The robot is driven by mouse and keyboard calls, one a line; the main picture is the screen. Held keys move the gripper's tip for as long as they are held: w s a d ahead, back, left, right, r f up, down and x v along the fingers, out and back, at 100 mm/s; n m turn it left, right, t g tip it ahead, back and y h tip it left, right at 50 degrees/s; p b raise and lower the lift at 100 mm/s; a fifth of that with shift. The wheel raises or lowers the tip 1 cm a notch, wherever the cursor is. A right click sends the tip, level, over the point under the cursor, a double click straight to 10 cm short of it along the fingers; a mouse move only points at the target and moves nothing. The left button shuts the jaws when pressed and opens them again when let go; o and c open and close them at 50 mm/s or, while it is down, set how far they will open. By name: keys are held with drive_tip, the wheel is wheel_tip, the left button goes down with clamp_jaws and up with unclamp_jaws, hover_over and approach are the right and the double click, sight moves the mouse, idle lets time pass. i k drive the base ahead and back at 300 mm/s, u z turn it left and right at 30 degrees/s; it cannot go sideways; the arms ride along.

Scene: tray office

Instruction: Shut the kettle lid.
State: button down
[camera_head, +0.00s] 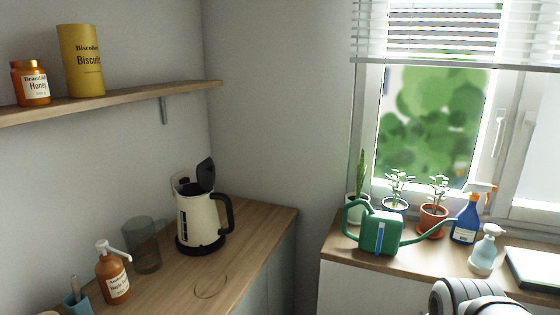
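The kettle (199,222) is cream with a black base and a black handle on its right side. It stands upright on the wooden counter in the corner. Its black lid (206,173) is open and stands up steeply above the kettle's top. The lower right of the view shows a grey and black part of my arm, well away from the kettle. My gripper's fingers are not in view.
A shelf (130,98) hangs above. The windowsill holds a green watering can (380,233), potted plants and spray bottles.

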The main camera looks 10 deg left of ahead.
sight(205, 170)
drive_tip(key=u, duration=0.2)
drive_tip(key=i, duration=0.9)
drive_tip(key=u, duration=0.7)
